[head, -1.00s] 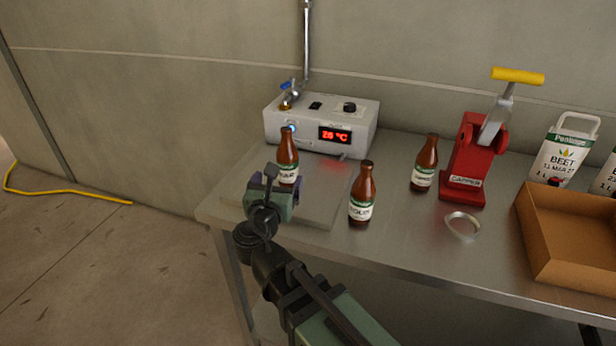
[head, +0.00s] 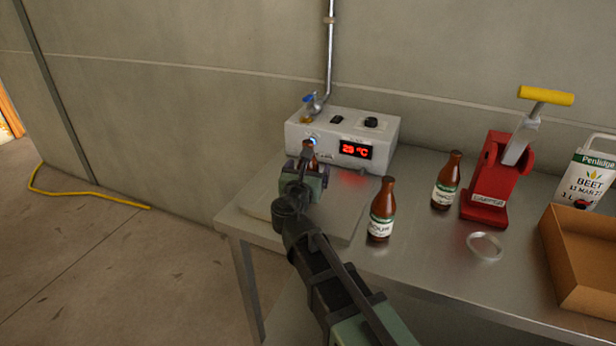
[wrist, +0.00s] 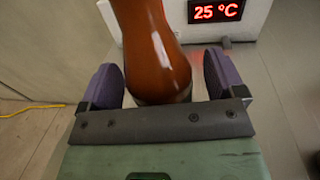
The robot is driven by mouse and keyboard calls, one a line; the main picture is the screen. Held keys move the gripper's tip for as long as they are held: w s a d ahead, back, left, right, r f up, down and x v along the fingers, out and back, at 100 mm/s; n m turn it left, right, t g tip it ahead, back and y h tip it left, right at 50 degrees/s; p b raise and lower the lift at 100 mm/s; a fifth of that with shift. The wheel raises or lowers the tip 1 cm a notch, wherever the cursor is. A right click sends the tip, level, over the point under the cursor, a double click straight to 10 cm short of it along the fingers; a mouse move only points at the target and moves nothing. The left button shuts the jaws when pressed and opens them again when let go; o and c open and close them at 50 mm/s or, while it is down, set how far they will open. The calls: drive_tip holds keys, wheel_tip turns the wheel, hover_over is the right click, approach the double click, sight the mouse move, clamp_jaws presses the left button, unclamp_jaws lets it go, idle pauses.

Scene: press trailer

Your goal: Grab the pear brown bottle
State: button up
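A brown bottle (head: 309,160) stands on the flat plate in front of the grey heater box in the head view, mostly hidden behind my gripper (head: 305,178). In the wrist view the brown bottle (wrist: 155,50) rises between the two purple fingers of my gripper (wrist: 164,85). The gripper is open, with a small gap visible on each side of the bottle. The label is hidden now, so I cannot read pear on it. Two other labelled brown bottles stand to the right, a nearer one (head: 381,210) and a farther one (head: 446,180).
The grey heater box (head: 300,135) with a red display stands behind the bottle. A red capper (head: 490,185) with a yellow handle, a metal ring (head: 485,246), a cardboard box (head: 570,270) and a white carton (head: 588,178) are at the right. The bench front (head: 400,265) is clear.

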drive_tip(key=c, duration=1.4)
drive_tip(key=shift+r, duration=0.15)
wheel_tip(320, 180, up, 20)
drive_tip(key=p, duration=2)
